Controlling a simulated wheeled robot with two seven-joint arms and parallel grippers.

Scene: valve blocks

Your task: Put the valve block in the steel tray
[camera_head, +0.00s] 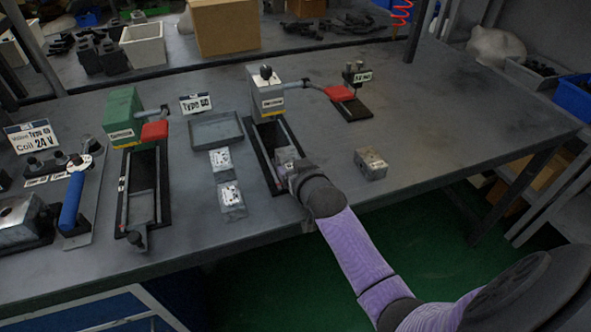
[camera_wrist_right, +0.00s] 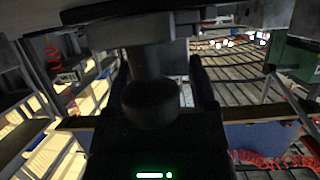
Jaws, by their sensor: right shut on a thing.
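The steel tray (camera_head: 215,131) is a shallow grey tray on the table, left of the grey-and-yellow fixture (camera_head: 268,100); it looks empty. A small metal valve block (camera_head: 287,155) sits in the fixture's dark channel, close to my right gripper and partly hidden by it. My right gripper (camera_head: 294,172) is at the channel's front end. In the right wrist view, a dark round knob on a stem (camera_wrist_right: 150,100) is between its fingers, and it looks shut on that knob. The fingertips are largely hidden. My left gripper is not in view.
A loose block (camera_head: 370,163) lies right of the fixture. Two labelled blocks (camera_head: 221,160) (camera_head: 231,197) lie in front of the tray. A green fixture (camera_head: 123,112) stands left. The table's right side is clear.

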